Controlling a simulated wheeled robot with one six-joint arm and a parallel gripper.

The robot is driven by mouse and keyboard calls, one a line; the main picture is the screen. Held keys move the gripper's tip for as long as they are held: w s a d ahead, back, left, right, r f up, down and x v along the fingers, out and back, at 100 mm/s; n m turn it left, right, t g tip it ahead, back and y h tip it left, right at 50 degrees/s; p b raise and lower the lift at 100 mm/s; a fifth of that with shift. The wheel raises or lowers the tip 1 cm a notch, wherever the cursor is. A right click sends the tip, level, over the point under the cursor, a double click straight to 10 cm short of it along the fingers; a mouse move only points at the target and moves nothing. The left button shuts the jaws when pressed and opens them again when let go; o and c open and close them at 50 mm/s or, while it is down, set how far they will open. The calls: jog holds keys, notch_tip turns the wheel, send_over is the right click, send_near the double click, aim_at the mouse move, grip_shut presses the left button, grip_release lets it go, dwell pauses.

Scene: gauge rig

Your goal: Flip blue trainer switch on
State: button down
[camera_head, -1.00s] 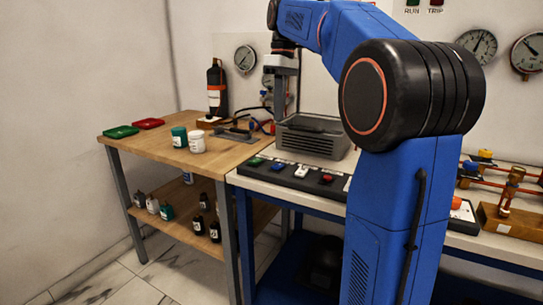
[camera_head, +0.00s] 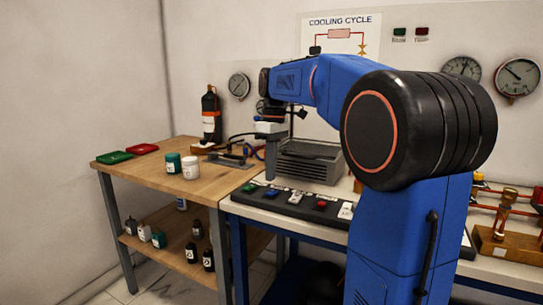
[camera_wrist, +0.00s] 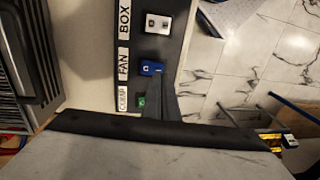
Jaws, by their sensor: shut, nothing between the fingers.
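The blue switch (camera_head: 271,193) is on the dark trainer strip (camera_head: 298,203) at the bench's front left, between a green switch (camera_head: 257,189) and a white one. In the wrist view the blue switch (camera_wrist: 151,68) sits beside the "FAN" label (camera_wrist: 123,63). Which way its lever is set is too small to tell. My gripper (camera_head: 270,178) is shut and empty, pointing down close above the blue and green switches. In the wrist view its dark tapered fingers (camera_wrist: 164,98) reach toward the strip near the blue switch. I cannot tell whether they touch anything.
A grey ribbed box (camera_head: 308,165) stands behind the strip. The wooden table (camera_head: 215,180) at left holds a teal jar (camera_head: 173,163), a white jar (camera_head: 190,167) and a black bottle (camera_head: 211,115). Brass and red piping (camera_head: 503,215) is at right.

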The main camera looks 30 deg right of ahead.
aim_at(271, 192)
jog(key=shift+s+a+f, duration=0.1)
jog(key=shift+f, duration=0.9)
jog(key=shift+s+a+f, duration=0.1)
jog(key=shift+f, duration=0.85)
jog(key=shift+a+f, duration=0.1)
jog(key=shift+f, duration=0.1)
jog(key=shift+w+d+r, duration=0.25)
jog(key=shift+w+d, duration=0.2)
jog(key=shift+d, duration=0.25)
notch_tip(271, 192, up, 14)
jog(key=s+a, duration=0.1)
jog(key=shift+a, duration=0.2)
